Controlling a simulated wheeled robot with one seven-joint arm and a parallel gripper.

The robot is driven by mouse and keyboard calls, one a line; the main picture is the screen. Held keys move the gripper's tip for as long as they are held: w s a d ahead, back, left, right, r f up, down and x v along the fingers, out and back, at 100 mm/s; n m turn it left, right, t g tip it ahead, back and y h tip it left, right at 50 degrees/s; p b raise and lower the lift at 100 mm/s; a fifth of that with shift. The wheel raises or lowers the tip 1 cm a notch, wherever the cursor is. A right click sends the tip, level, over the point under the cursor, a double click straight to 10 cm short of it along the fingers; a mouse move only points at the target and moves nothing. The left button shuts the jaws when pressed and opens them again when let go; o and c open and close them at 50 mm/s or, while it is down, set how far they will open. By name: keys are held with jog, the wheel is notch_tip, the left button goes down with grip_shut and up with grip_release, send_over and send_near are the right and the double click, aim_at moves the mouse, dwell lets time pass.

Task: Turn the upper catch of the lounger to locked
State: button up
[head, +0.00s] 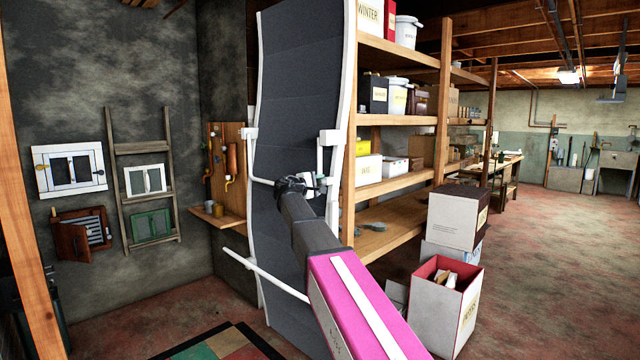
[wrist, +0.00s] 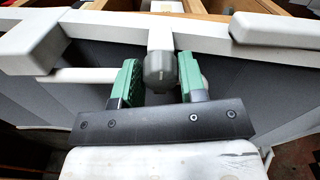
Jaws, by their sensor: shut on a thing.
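The lounger (head: 290,100) stands upright on end, with a dark grey sling and a white frame. White blocks sit on its two rails, one on the right rail (head: 331,138) and one on the left rail (head: 249,134). My gripper (head: 318,184) is at the right rail, below the right block. In the wrist view my gripper (wrist: 160,76) has its green pads either side of a grey rounded knob (wrist: 159,67) and is shut on it. The knob ends a short white stem from the white rail. I see no mark showing the catch's locked position.
Wooden shelves (head: 385,120) with boxes and tubs stand right behind the lounger. Cartons (head: 455,215) are stacked on the floor to the right. A white crossbar (head: 265,276) juts from the lounger low down. Open floor (head: 560,260) lies at far right.

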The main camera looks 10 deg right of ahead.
jog(key=o, duration=0.9)
jog(key=shift+r, duration=0.1)
jog(key=v, duration=1)
jog(key=shift+s+a, duration=0.25)
jog(key=shift+a, duration=0.05)
jog(key=s+d+f+m+g+y, duration=0.1)
jog(key=s+d+f+g+y, duration=0.2)
jog(key=f, duration=0.8)
jog(key=s+d+f+m+g+y, duration=0.1)
jog(key=s+d+f+m+y, duration=0.3)
jog(key=f, duration=0.6)
jog(key=s+d+f+n+g, duration=0.15)
jog(key=s+f, duration=0.35)
jog(key=f, duration=0.6)
jog(key=s+f+m+g+y, duration=0.5)
jog(key=s+f+m+y, duration=0.1)
jog(key=s+f, duration=1.1)
jog(key=shift+s+f+y, duration=0.4)
jog(key=shift+s+y, duration=0.4)
